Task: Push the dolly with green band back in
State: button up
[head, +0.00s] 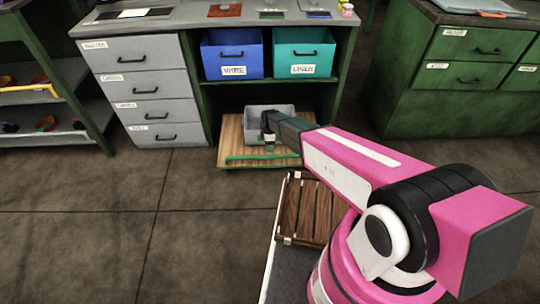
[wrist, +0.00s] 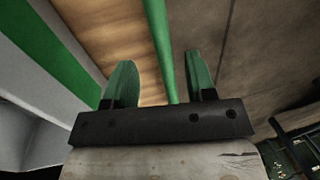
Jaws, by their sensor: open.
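The wooden dolly (head: 230,134) stands low on the floor, its front part sticking out from under the bench shelf. A green band (head: 245,157) runs along its front edge. A grey bin (head: 258,117) sits on the dolly, partly hidden by my arm. My gripper (head: 270,148) is at the dolly's front, pointing down near the green band. In the wrist view my gripper (wrist: 159,75) is open, with one green-padded finger on each side of the green band (wrist: 157,40). Wood planks (wrist: 110,30) show on the left and floor on the right. I cannot tell whether the fingers touch the band.
Above the dolly, a blue bin (head: 232,62) and a teal bin (head: 302,60) sit on the bench shelf. Grey drawers (head: 148,80) stand left of the dolly, and a green cabinet (head: 455,90) at the right. A wooden slatted crate (head: 305,215) is near my base. Floor at left is clear.

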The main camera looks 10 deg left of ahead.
jog(key=f, duration=0.4)
jog(key=s+f, duration=0.1)
jog(key=f, duration=0.1)
jog(key=shift+s+d+f, duration=0.1)
jog(key=shift+d+f, duration=0.05)
jog(key=shift+f, duration=0.05)
grip_shut()
